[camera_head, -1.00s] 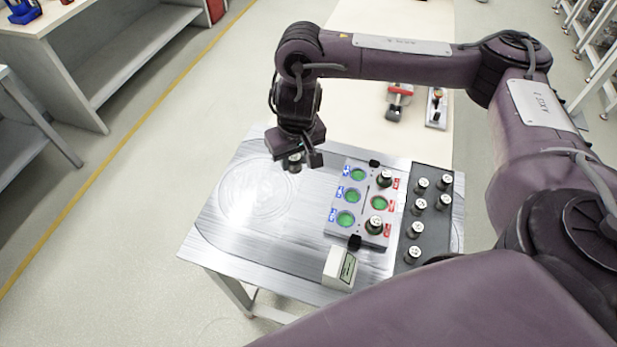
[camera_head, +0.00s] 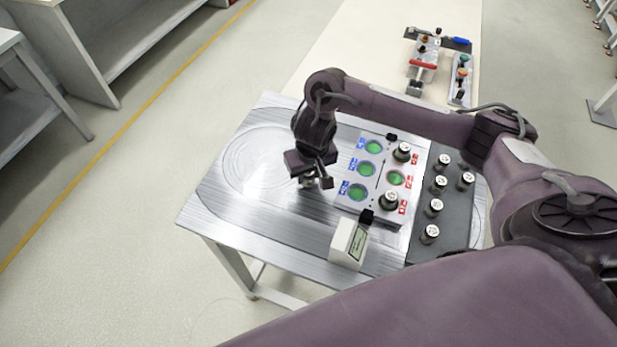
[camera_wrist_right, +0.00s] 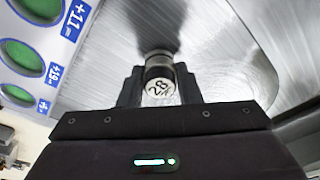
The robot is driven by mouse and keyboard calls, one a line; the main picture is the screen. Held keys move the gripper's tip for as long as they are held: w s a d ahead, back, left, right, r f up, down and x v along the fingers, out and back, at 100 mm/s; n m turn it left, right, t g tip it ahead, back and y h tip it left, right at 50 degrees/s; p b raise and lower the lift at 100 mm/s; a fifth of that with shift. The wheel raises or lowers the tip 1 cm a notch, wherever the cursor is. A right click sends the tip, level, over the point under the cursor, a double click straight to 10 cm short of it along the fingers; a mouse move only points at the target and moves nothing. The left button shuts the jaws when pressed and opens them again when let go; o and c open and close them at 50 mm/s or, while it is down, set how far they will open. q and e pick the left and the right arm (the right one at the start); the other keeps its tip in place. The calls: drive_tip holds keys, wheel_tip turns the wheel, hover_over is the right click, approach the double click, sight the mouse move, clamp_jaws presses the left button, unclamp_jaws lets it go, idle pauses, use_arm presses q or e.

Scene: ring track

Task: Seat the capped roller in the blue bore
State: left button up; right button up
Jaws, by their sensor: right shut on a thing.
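In the head view the gripper mostly hides the roller. It hangs over the bare metal table, just left of the grey bore block (camera_head: 377,192). My left gripper is not in view.
Two capped rollers (camera_head: 402,152) stand in the block's red side, with an empty red bore (camera_head: 396,178) between them. A dark tray (camera_head: 454,220) with several capped rollers lies to the right. A white display box (camera_head: 347,243) stands in front. The table's left part is clear.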

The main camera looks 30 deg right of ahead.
drive_tip(key=shift+f, duration=0.4)
drive_tip(key=shift+r, duration=0.1)
drive_tip(key=o, duration=0.7)
drive_tip(key=shift+c, duration=0.2)
drive_tip(key=o, duration=0.4)
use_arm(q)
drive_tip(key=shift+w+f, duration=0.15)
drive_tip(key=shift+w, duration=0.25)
